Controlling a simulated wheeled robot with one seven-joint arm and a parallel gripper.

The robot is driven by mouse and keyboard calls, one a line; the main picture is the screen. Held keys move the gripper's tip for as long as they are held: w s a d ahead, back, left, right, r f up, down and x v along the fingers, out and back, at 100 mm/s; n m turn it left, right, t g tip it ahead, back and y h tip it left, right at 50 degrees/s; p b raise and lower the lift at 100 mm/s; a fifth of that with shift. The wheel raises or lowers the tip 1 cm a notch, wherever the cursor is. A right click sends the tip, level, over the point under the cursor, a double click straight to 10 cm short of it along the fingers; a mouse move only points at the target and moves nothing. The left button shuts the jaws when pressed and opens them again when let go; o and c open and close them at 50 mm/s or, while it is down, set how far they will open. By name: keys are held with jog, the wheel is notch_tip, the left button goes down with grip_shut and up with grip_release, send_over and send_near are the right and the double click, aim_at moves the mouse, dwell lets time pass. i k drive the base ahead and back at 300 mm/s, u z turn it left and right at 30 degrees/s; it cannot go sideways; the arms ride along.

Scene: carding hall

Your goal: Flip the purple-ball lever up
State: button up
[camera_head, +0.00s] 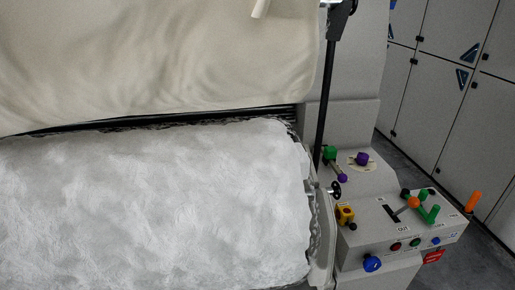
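A purple ball (342,178) sits at the lower end of a short lever on the grey machine housing, right of the white fibre. Its thin shaft slants up and left from the ball, so the lever points downward. A green knob (330,152) is just above the lever. A second purple piece, a stubby knob (362,158), sits on a pale round plate to the upper right. I cannot make out my gripper anywhere in the head view, and nothing touches the purple ball.
A black rod (325,95) rises close left of the lever. A small dark handwheel (335,190) and a yellow fitting (345,214) are below. The control panel (375,235) carries an orange-ball lever (413,202), green levers and buttons. Grey cabinets (440,90) stand beyond the floor.

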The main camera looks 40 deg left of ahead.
aim_at(342, 178)
jog(key=u, duration=0.6)
jog(key=i, duration=0.6)
jog(key=u, duration=0.4)
jog(key=k, duration=0.5)
jog(key=u, duration=2.55)
jog(key=k, duration=0.6)
jog(key=z, duration=1.45)
